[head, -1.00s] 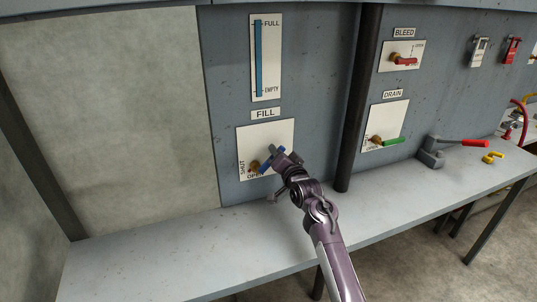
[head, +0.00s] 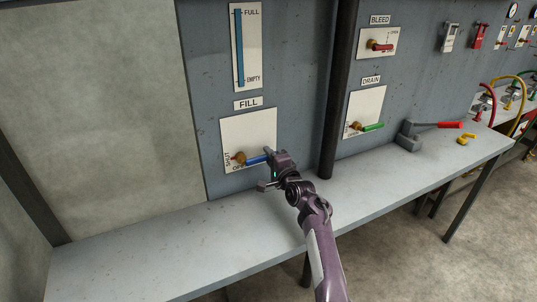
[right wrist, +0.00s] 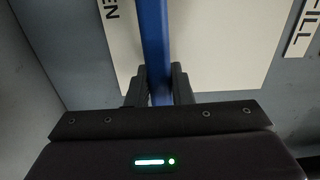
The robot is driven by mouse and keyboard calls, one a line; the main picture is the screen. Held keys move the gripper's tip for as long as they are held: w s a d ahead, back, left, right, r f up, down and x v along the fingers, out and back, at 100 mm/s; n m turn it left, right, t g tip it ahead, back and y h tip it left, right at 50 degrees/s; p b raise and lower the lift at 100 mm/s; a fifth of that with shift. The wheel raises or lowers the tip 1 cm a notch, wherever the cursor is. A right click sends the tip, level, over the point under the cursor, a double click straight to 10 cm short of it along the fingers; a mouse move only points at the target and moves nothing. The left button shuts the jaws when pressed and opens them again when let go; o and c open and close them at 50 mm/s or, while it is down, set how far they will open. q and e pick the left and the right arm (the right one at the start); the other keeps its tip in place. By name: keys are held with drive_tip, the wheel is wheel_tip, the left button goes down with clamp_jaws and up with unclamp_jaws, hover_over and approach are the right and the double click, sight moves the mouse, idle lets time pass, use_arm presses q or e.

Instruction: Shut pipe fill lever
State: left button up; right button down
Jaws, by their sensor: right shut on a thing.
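The fill lever is a blue handle (head: 257,159) on a brass hub (head: 239,158) at the lower left of a white plate (head: 249,128) under the FILL label (head: 248,103). It points right from the hub, nearly level. The plate's SHUT and OPEN words lie beside and below the hub. My right gripper (head: 269,154) is shut on the handle's outer part. In the right wrist view, the blue handle (right wrist: 155,40) runs between the two dark fingers (right wrist: 158,88); its gripped end is partly hidden. My left gripper is not in view.
A grey bench (head: 150,258) runs below the panel. A dark vertical pipe (head: 339,95) stands right of the plate. Beyond it are the red bleed lever (head: 382,47), green drain lever (head: 372,127) and a grey vise-like tool with a red handle (head: 436,125).

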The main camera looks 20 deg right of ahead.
drive_tip(key=shift+f, duration=0.3)
drive_tip(key=c, duration=1.3)
unclamp_jaws()
drive_tip(key=shift+r, duration=0.1)
drive_tip(key=shift+s+d+b, duration=0.15)
drive_tip(key=shift+s+b, duration=0.3)
drive_tip(key=shift+s, duration=3.45)
